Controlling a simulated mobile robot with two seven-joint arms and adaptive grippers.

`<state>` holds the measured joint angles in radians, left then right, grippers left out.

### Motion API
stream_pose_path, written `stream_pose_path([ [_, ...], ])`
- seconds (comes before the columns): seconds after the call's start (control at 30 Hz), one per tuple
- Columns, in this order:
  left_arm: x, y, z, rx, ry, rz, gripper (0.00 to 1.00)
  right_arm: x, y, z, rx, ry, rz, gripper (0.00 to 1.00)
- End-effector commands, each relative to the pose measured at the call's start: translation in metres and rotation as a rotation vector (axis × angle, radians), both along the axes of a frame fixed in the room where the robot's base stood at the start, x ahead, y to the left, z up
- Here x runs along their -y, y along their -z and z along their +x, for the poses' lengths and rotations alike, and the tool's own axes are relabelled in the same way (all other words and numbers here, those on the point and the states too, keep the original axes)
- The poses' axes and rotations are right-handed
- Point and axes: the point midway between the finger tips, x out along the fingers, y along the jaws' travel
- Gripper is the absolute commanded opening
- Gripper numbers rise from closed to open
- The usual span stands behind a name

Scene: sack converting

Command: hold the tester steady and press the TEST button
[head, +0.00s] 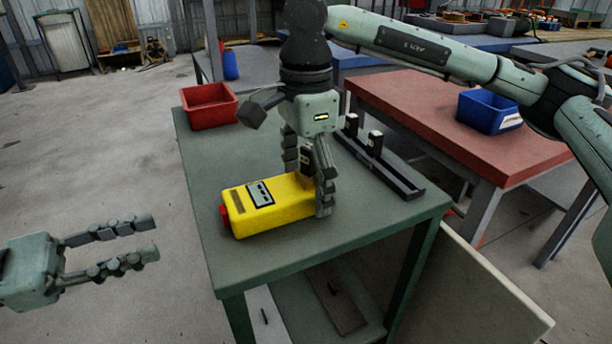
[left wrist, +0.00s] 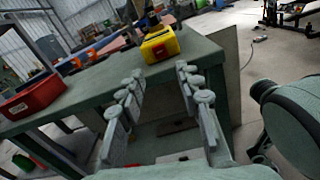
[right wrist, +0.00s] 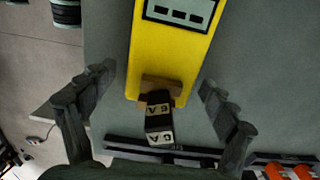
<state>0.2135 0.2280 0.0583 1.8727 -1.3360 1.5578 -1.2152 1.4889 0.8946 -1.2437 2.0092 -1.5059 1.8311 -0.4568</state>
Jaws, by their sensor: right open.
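The yellow tester (head: 270,210) lies on the green table, with a small grey display panel (head: 260,193) on top and a red button (head: 225,217) at its left end. A black block marked 6A (right wrist: 158,112) stands in a brown socket (right wrist: 162,86) at the tester's other end. My right gripper (head: 307,193) is open, its fingers down on either side of that end and apart from the block in the right wrist view (right wrist: 159,80). My left gripper (head: 156,237) is open and empty, left of the table, apart from the tester. The tester also shows in the left wrist view (left wrist: 160,46).
A black rack (head: 395,180) with upright black blocks (head: 375,143) lies behind the tester. A red bin (head: 209,108) sits at the table's far left corner. A red-topped table (head: 430,120) with a blue bin (head: 488,112) stands at right. The green table's front left is clear.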

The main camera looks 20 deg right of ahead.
Motion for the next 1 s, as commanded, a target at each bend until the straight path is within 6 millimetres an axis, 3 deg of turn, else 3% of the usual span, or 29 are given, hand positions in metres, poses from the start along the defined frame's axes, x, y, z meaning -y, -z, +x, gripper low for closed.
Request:
stream_pose_path([
  [0.07,0.0000,0.0000,0.0000,0.000,0.000,0.000,0.34,0.0000,-0.0001,0.0000,0.000,0.000,0.000,0.81],
  [0.53,0.0000,0.0000,0.0000,0.000,0.000,0.000,0.34,0.0000,-0.0004,0.0000,0.000,0.000,0.001,0.23],
  [0.83,0.0000,0.0000,0.0000,0.000,0.000,0.000,0.00,-0.0001,-0.0004,0.0000,0.000,0.000,0.001,0.21],
  [1.0,0.0000,0.0000,0.0000,0.000,0.000,0.000,0.00,-0.0001,-0.0005,0.0000,0.000,0.000,0.001,0.21],
])
